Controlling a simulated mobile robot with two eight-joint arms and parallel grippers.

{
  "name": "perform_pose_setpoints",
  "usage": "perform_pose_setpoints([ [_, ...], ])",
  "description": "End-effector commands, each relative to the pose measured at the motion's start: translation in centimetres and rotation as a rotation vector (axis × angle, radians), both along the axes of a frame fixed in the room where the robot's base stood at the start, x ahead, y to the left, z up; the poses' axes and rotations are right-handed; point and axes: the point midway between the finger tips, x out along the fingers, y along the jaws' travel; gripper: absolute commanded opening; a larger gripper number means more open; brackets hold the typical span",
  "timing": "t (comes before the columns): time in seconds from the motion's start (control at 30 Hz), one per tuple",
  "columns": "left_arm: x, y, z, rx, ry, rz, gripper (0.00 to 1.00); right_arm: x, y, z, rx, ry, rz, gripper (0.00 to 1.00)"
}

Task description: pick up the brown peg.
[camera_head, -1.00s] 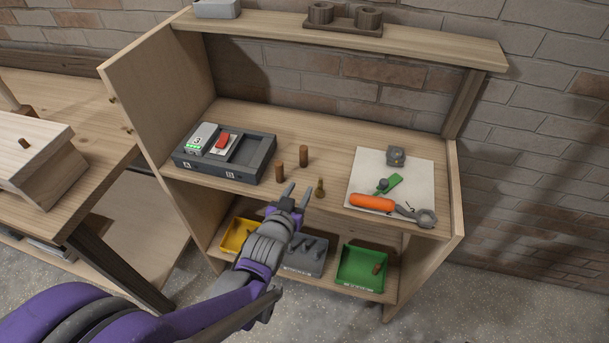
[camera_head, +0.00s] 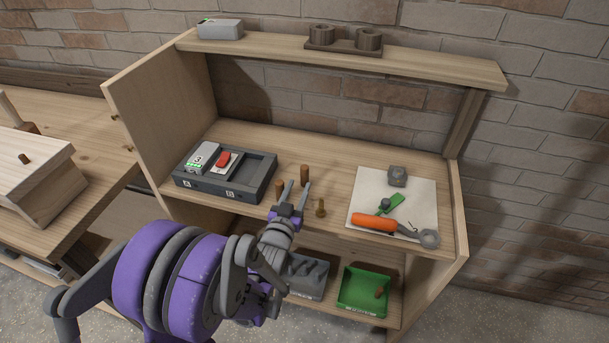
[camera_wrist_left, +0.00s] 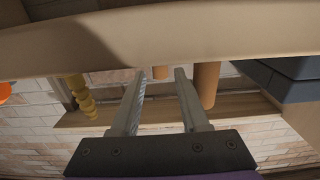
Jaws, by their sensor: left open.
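Two brown pegs stand upright on the shelf: a front-left one (camera_head: 279,187) and a back-right one (camera_head: 304,173). My left gripper (camera_head: 296,189) is open and empty, just in front of them. In the left wrist view, which looks upside down, the gripper (camera_wrist_left: 160,88) has the back peg (camera_wrist_left: 160,72) beyond the gap between its fingers. The front-left peg (camera_wrist_left: 207,85) is just outside the right finger there. A brass peg (camera_head: 320,208) stands to the right of the gripper; it also shows in the wrist view (camera_wrist_left: 80,95). My right gripper is not in view.
A dark tray (camera_head: 250,192) with a red-topped block (camera_head: 224,160) stands to the left. A white sheet (camera_head: 420,190) with an orange-handled tool (camera_head: 374,222) lies to the right. Below are a grey bin (camera_head: 308,290) and a green bin (camera_head: 352,300) holding a brown peg (camera_head: 380,293).

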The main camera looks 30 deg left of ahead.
Motion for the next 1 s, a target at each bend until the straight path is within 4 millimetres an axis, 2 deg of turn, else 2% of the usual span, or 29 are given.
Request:
perform_pose_setpoints([
  [0.13,2.3,0.4,0.8,-0.001,0.000,0.000,0.45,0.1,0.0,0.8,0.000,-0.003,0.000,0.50],
  [0.23,3.6,0.8,0.7,0.000,0.000,0.000,0.45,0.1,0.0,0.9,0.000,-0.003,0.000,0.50],
  [0.5,4.2,0.9,0.6,0.000,0.000,0.000,0.45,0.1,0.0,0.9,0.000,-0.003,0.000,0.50],
  [0.7,4.1,0.9,0.6,0.000,0.000,0.000,0.09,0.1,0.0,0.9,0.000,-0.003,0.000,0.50],
  [0.77,4.1,0.9,0.6,0.000,0.001,0.000,0.00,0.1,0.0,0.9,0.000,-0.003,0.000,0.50],
  [1.0,4.1,0.9,0.6,0.000,0.001,0.000,0.00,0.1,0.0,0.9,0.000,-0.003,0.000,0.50],
])
